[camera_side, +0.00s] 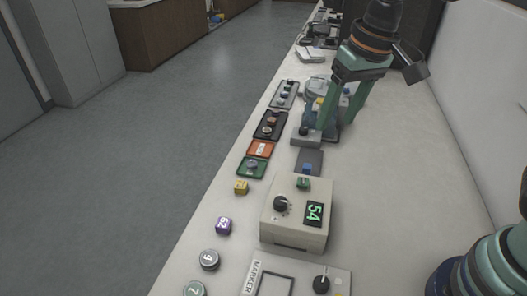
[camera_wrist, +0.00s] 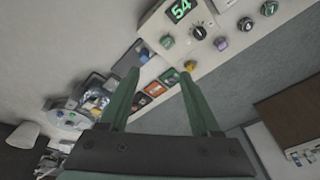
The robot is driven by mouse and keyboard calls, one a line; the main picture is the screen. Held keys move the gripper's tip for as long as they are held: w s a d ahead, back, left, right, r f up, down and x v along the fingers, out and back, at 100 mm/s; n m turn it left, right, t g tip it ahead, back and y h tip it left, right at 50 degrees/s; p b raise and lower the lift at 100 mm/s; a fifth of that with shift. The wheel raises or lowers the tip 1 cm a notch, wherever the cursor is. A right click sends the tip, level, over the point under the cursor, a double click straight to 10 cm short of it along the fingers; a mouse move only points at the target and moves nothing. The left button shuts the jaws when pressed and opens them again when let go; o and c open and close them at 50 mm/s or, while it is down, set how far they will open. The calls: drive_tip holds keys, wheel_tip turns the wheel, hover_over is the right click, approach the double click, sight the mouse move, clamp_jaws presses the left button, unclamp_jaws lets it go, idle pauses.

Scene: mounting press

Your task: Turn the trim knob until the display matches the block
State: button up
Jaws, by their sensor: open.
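The trim box (camera_side: 284,237) is beige and has a black knob (camera_side: 281,203) with a pointer, a green button-like piece (camera_side: 303,184) and a display (camera_side: 314,214) reading 54 in green. The wrist view also shows the display (camera_wrist: 181,10) and the black knob (camera_wrist: 198,33) near the top. A purple block (camera_side: 223,226) stands left of the box, its mark looking like 52. A yellow block (camera_side: 241,187) stands further back; its mark is too small to read. My gripper (camera_side: 336,125) is open and empty, behind the box and apart from the knob.
Round numbered pieces, one grey (camera_side: 209,260) and one green (camera_side: 194,289), lie front left. A blue piece (camera_side: 307,168) is on a grey pad behind the box. Several small trays (camera_side: 251,167) line the left bench edge. A marker panel (camera_side: 252,281) is in front.

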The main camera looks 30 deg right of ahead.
drive_tip(key=g, duration=0.2)
approach(281, 201)
drive_tip(key=shift+h, duration=0.4)
drive_tip(key=f, duration=0.8)
drive_tip(key=shift+a+f, duration=0.3)
drive_tip(key=shift+a, duration=0.1)
drive_tip(key=shift+w, duration=0.1)
clamp_jaws()
